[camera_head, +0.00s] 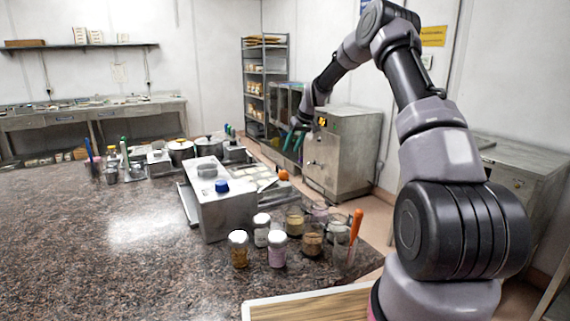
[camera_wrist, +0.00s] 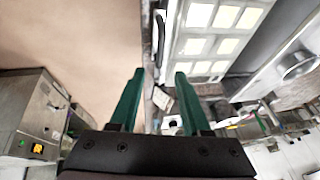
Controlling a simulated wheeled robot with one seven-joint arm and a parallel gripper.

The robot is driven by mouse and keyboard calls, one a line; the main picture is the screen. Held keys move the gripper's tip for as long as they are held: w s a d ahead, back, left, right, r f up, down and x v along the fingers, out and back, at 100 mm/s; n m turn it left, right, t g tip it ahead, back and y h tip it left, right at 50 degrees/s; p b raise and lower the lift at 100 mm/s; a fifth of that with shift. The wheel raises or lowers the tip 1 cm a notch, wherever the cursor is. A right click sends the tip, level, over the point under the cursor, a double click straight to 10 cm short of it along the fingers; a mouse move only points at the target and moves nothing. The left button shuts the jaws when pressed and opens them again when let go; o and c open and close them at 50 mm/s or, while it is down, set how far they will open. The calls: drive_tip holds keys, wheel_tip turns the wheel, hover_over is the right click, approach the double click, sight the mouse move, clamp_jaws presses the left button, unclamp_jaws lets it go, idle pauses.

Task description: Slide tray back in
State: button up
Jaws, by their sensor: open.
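The tray (camera_wrist: 222,18) shows in the upper right of the wrist view as a pale metal frame with rows of light square cells. A dark curved handle (camera_wrist: 160,32) is at its left edge. In the head view the tray (camera_head: 262,178) is partly hidden behind a steel box on the counter. My gripper (camera_wrist: 160,74) has two green fingers spread apart with nothing between them. The handle appears beyond the fingertips, apart from them. In the head view my gripper (camera_head: 294,142) hangs near the counter's far right edge, and its tips are small.
A steel cabinet (camera_head: 343,150) with an orange display stands right of the counter, across a strip of floor. The steel box (camera_head: 222,212), several jars (camera_head: 277,248) and pots (camera_head: 180,150) crowd the counter (camera_head: 120,250). The counter's left front is clear.

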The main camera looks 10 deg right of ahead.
drive_tip(key=x, duration=0.9)
drive_tip(key=shift+w+a+f, duration=0.1)
drive_tip(key=shift+f, duration=0.15)
clamp_jaws()
idle(1.0)
